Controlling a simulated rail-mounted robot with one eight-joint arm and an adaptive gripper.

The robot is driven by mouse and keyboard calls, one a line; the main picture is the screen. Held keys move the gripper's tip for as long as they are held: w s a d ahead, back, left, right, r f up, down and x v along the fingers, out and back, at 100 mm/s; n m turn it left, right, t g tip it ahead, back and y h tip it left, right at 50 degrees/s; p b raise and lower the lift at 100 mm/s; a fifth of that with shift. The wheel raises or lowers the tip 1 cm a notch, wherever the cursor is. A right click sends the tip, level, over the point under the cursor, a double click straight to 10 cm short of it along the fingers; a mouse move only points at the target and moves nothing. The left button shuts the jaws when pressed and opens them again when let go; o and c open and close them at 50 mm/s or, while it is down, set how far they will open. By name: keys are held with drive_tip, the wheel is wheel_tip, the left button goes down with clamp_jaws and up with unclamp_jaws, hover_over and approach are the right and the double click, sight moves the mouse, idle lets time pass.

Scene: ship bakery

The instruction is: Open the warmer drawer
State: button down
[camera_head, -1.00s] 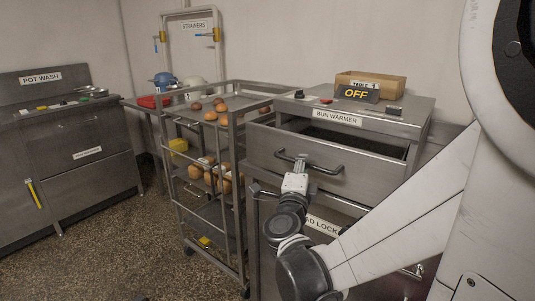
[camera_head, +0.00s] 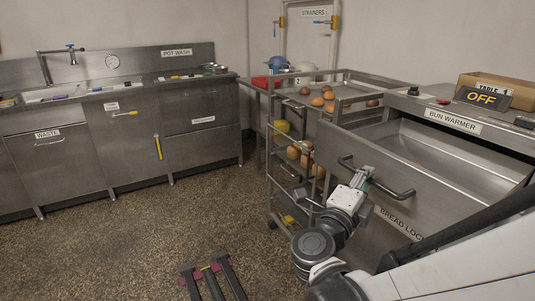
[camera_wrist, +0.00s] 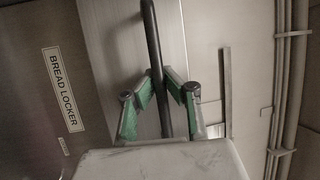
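The bun warmer (camera_head: 452,121) stands at the right in the head view. Its drawer (camera_head: 345,150) is pulled well out, and the metal interior (camera_head: 440,158) shows bare where visible. A dark bar handle (camera_head: 395,190) runs across the drawer front. My gripper (camera_head: 367,174) is at the left part of this handle. In the wrist view the handle (camera_wrist: 155,40) passes between the two green-padded fingers of my gripper (camera_wrist: 161,78). The fingertips are close in on both sides of the bar, shut on it.
The bread locker (camera_head: 395,222) is below the drawer. A wheeled rack (camera_head: 272,180) with brown buns stands close left of the drawer. An OFF sign (camera_head: 483,98) and a cardboard box (camera_head: 500,88) sit on the warmer. The floor (camera_head: 130,230) at left is mostly clear.

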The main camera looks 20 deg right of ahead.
drive_tip(key=c, duration=1.8)
unclamp_jaws()
drive_tip(key=shift+o, duration=0.2)
drive_tip(key=shift+a, duration=0.1)
drive_tip(key=v, duration=1.2)
